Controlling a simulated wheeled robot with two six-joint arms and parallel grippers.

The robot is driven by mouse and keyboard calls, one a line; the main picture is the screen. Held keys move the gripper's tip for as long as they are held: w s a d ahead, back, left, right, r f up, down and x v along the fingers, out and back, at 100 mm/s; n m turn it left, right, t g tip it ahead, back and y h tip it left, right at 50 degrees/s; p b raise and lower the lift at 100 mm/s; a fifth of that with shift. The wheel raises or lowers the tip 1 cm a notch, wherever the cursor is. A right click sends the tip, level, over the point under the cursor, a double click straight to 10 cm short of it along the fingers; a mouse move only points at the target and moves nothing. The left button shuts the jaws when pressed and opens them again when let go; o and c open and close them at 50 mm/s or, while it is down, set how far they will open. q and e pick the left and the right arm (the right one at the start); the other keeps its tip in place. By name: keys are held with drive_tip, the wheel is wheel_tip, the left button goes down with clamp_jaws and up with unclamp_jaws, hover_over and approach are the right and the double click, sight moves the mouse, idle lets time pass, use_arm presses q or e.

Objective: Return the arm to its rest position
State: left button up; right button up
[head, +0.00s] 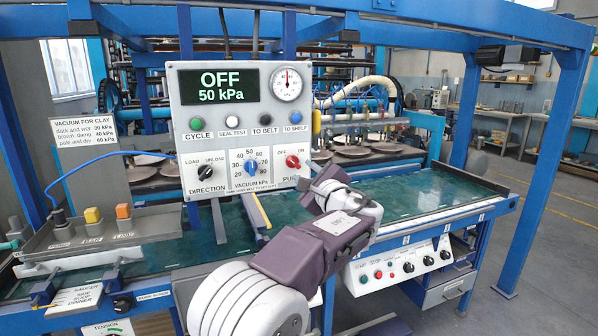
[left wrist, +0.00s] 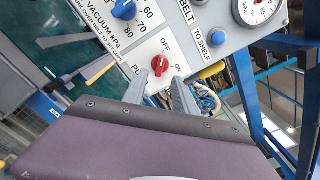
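My left arm comes in from the bottom of the head view and reaches up to the control panel (head: 238,130). My left gripper (head: 304,187) is partly hidden by its own wrist there, just below the red pump knob (head: 293,162). In the left wrist view my left gripper (left wrist: 159,84) has its two grey fingers apart with nothing held between them. The red knob (left wrist: 160,66) shows just beyond the fingertips, between the OFF and ON marks; I cannot tell whether they touch it. The panel display (head: 219,86) reads OFF, 50 kPa. My right gripper is not in view.
The blue vacuum dial (head: 251,168) and direction knob (head: 205,172) are left of the pump knob. A green belt table (head: 430,192) runs behind my arm. A lower button box (head: 400,264) is at right. Blue frame posts (head: 548,150) stand around; floor at right is clear.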

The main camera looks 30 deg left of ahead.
use_arm(q)
drive_tip(key=v, duration=0.2)
drive_tip(key=shift+s+d, duration=0.3)
